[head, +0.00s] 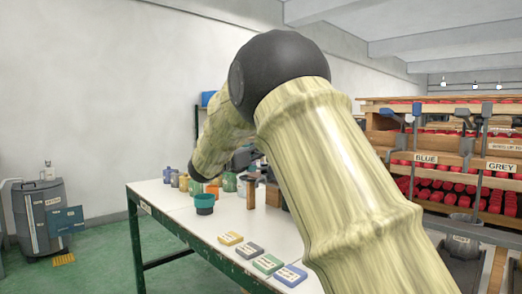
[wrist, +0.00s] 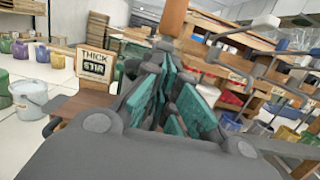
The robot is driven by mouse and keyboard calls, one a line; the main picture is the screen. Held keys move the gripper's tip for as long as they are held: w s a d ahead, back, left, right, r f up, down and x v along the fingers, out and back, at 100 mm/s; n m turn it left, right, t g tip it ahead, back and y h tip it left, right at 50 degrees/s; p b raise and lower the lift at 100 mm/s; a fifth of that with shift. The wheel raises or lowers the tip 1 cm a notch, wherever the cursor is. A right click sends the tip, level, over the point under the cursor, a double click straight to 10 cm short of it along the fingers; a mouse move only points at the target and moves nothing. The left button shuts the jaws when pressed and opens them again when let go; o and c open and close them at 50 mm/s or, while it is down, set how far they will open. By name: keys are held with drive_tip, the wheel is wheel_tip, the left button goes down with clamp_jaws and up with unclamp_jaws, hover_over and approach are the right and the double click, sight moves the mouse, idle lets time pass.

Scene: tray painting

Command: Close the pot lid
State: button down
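My gripper (wrist: 180,75) fills the middle of the wrist view, its grey fingers carrying teal pads. The pads stand apart, and I see nothing held between them. A teal pot (head: 204,203) with a dark lower part stands on the white table (head: 185,218), left of the arm. Several small coloured pots stand behind it, partly covered by the arm. In the wrist view a pale blue-grey pail (wrist: 30,98) with a handle is at the left. I cannot tell which pot has the lid.
A "THICK STIR" sign (wrist: 95,63) is left of my gripper.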

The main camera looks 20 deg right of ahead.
drive_tip(key=c, duration=2.2)
unclamp_jaws()
drive_tip(key=shift+d+f, duration=0.2)
drive_tip(key=shift+d, duration=0.05)
drive_tip(key=o, duration=0.4)
drive_tip(key=shift+o, duration=0.3)
drive_tip(key=shift+s+a+f, duration=0.1)
drive_tip(key=shift+a+f, duration=0.2)
drive_tip(key=shift+a, duration=0.25)
drive_tip(key=o, duration=1.3)
drive_tip(key=v, duration=0.5)
drive_tip(key=shift+a+r, duration=0.2)
drive_tip(key=shift+r, duration=0.15)
drive_tip(key=shift+o, duration=0.2)
drive_tip(key=r+v, duration=0.1)
drive_tip(key=v, duration=0.5)
drive_tip(key=shift+f, duration=0.45)
